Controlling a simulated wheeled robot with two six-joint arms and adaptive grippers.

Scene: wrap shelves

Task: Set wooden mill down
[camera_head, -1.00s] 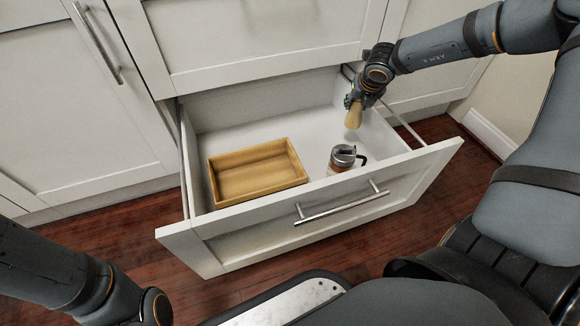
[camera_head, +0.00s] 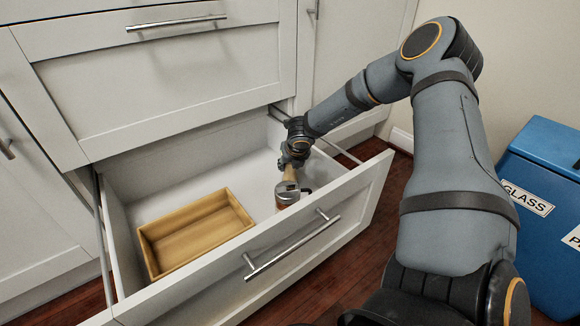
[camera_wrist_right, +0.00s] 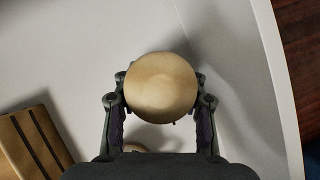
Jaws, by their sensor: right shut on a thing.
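The wooden mill (camera_head: 290,173) is pale and light brown. My right gripper (camera_head: 294,158) is shut on it, over the right part of the open drawer (camera_head: 355,205). In the right wrist view the mill's round end (camera_wrist_right: 160,87) sits between the two fingers of the right gripper (camera_wrist_right: 160,100). The mill's lower end is partly hidden behind a metal-lidded jar (camera_head: 287,194), so I cannot tell whether it touches the drawer floor. My left gripper is out of view.
A wooden tray (camera_head: 147,252) stands empty in the left part of the drawer, and bare white floor lies behind it. The drawer's front wall has a metal handle (camera_head: 292,245). A blue bin (camera_head: 540,160) stands at the right.

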